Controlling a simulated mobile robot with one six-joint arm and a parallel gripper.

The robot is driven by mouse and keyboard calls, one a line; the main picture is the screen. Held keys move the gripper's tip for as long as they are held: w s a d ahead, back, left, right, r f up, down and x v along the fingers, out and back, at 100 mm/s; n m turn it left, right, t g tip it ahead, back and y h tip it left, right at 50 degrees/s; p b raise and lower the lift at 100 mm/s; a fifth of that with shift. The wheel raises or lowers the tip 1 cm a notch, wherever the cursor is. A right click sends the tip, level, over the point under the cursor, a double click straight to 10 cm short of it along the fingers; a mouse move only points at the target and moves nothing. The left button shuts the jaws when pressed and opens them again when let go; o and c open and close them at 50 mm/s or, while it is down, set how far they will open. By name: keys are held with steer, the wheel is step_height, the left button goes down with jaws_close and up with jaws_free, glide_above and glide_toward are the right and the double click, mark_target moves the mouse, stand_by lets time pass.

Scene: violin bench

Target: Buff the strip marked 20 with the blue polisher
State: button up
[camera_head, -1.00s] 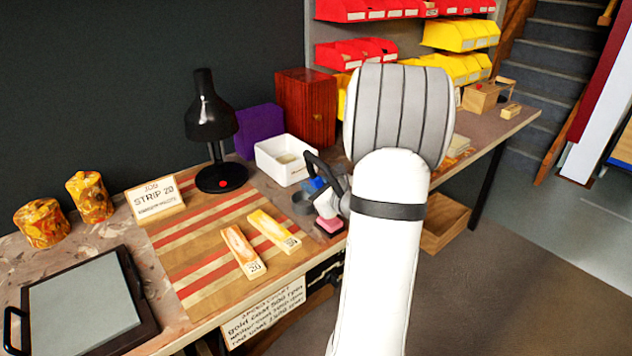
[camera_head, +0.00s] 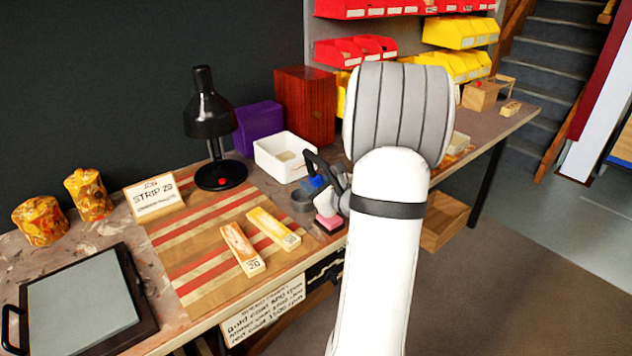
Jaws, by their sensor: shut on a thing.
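The strip marked 20 (camera_head: 241,247) is a pale bar with an orange, blotchy top, lying on the striped board (camera_head: 190,262). A similar strip (camera_head: 272,227), its number too small to read surely, lies to its right. My gripper (camera_head: 318,178), dark and mostly behind my white arm, is at the bench's front edge, right of both strips and apart from them. It is shut on what looks like the blue polisher (camera_head: 314,184), of which a small blue part shows. The jaws' contact is hidden. A white piece with a pink pad (camera_head: 328,222) shows just below.
A job card (camera_head: 154,196) reads STRIP 20. A black lamp (camera_head: 210,125), white bin (camera_head: 283,160) and purple box (camera_head: 258,128) stand behind. A grey ring-shaped thing (camera_head: 301,200) is beside my gripper. A black-framed tray (camera_head: 82,305) lies left. The striped board's left part is clear.

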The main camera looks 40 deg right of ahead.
steer(key=shift+f+b, duration=0.4)
steer(key=shift+b, duration=0.25)
stand_by(1.8)
steer(key=shift+r+p, duration=2.05)
steer(key=shift+r, duration=1.55)
